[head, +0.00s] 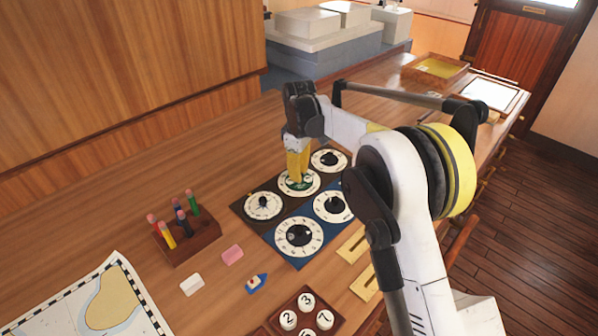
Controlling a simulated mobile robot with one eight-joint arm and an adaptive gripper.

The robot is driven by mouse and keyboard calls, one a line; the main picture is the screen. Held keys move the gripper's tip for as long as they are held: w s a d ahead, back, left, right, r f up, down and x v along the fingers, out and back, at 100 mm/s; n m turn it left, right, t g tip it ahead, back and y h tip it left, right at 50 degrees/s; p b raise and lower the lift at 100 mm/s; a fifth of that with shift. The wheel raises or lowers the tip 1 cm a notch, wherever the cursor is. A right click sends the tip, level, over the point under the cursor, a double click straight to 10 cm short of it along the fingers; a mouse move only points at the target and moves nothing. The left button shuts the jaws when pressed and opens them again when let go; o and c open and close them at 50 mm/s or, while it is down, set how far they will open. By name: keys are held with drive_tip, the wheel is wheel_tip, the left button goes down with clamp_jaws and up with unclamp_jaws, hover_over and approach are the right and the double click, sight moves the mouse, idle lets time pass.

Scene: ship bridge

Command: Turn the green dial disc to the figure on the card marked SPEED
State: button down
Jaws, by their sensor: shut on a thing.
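My gripper (299,180), with yellow fingers, points down and is shut on the green dial disc (301,187). The disc sits at the middle of a white-ringed dial in the back row of the dial board. The fingers hide much of the disc and part of its ring, so I cannot read its setting. Two yellowish plates or cards (353,245) (364,283) lie right of the board, partly behind my arm. No marking on them can be read, and I cannot tell whether either is the SPEED card.
Other dials with dark centres surround it, including a large front one (281,238). A chart (85,300) lies front left.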

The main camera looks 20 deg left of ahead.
drive_tip(key=m+p, duration=0.1)
drive_tip(key=m, duration=0.5)
drive_tip(key=shift+r, duration=0.1)
drive_tip(key=m+p, duration=0.1)
drive_tip(key=m, duration=0.5)
drive_tip(key=shift+m, duration=0.3)
idle(0.3)
drive_tip(key=c, duration=1.3)
unclamp_jaws()
drive_tip(key=shift+o, duration=0.2)
wheel_tip(320, 180, up, 12)
